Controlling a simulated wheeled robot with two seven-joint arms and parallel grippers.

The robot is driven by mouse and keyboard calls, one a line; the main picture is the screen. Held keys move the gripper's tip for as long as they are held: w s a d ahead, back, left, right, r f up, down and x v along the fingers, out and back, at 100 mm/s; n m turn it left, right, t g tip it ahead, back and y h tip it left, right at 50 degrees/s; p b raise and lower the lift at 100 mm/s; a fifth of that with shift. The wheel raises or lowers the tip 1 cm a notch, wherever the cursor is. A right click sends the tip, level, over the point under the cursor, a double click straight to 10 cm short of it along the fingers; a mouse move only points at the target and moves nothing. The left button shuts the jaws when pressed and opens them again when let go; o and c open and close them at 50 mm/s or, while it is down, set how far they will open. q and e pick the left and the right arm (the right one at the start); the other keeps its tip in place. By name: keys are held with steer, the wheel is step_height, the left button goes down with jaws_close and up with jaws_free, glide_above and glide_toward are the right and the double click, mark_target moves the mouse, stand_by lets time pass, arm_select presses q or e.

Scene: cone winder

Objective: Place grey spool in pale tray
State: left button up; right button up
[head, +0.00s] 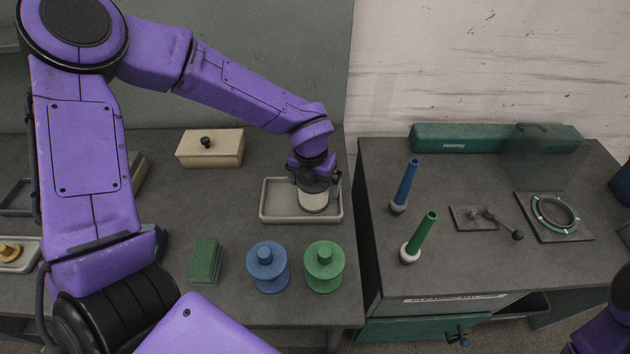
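The grey spool (314,202) shows as a pale grey round body under my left gripper, within the outline of the pale tray (273,213). The tray is a shallow rectangular tray on the left bench. My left gripper (316,190) points down over the tray, directly at the spool, and covers its top. Its dark parts show on both sides above the spool, but whether they press on it is hidden. I cannot tell whether the spool rests on the tray floor. My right gripper is not in view; only part of my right arm shows at the bottom right.
A blue spool (267,266) and a green spool (324,266) stand in front of the tray. A green block (204,261) lies left of them and a cream lidded box (211,148) behind.

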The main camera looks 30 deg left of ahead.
arm_select(q)
steer(key=shift+s+r, duration=0.2)
steer(key=shift+r, duration=0.15)
step_height(320, 180, up, 12)
steer(key=s, duration=0.1)
steer(key=shift+s+d+f, duration=0.15)
steer(key=shift+s+f, duration=0.05)
steer(key=shift+s, duration=0.1)
